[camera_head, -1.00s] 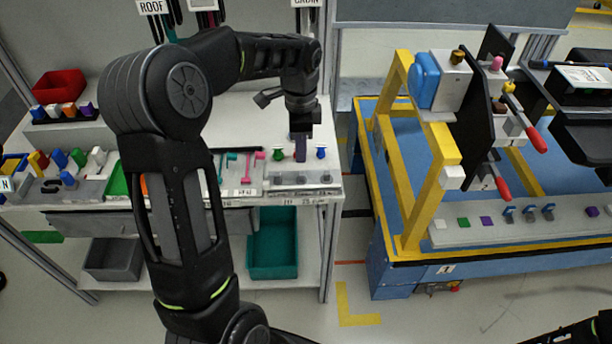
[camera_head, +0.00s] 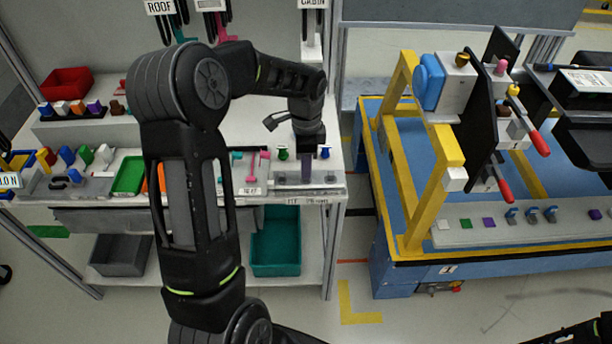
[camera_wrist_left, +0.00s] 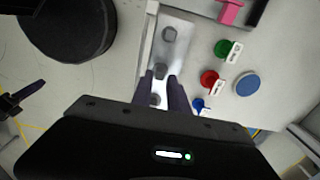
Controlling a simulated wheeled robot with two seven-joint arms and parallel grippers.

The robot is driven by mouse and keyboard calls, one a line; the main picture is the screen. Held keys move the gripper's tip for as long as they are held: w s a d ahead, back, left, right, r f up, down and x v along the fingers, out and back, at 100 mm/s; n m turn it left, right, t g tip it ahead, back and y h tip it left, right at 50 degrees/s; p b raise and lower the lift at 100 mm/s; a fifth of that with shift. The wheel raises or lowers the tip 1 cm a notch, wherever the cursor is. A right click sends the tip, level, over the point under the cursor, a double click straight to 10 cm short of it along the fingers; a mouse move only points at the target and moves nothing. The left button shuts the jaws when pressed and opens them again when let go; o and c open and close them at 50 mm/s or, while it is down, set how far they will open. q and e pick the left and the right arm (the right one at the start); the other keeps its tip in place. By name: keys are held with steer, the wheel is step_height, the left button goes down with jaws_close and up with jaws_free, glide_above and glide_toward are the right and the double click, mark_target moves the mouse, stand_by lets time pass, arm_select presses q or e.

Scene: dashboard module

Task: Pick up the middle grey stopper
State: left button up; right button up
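A light grey tray (camera_wrist_left: 177,52) holds a row of small grey stoppers. In the wrist view, the middle grey stopper (camera_wrist_left: 160,70) shows just at the gap between my left fingertips. Another stopper (camera_wrist_left: 169,33) lies further up and a third (camera_wrist_left: 156,99) lower between the fingers. My left gripper (camera_wrist_left: 161,78) is open, with a gap between its dark fingers. In the head view, my left gripper (camera_head: 307,178) points straight down over the middle of the tray (camera_head: 262,188) at the bench's front edge and hides the middle stopper. Whether the fingers touch it cannot be told.
Green (camera_wrist_left: 222,48) and red (camera_wrist_left: 209,78) pegs and a blue disc (camera_wrist_left: 247,84) stand beside the tray. A pink part (camera_wrist_left: 230,12) is close by. A blue table with a yellow frame (camera_head: 447,150) stands right of the bench, across a gap.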

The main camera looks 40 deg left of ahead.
arm_select(q)
step_height(320, 180, down, 2)
steer(key=shift+f, duration=0.1)
steer(key=shift+c, duration=0.4)
jaws_close()
stand_by(0.5)
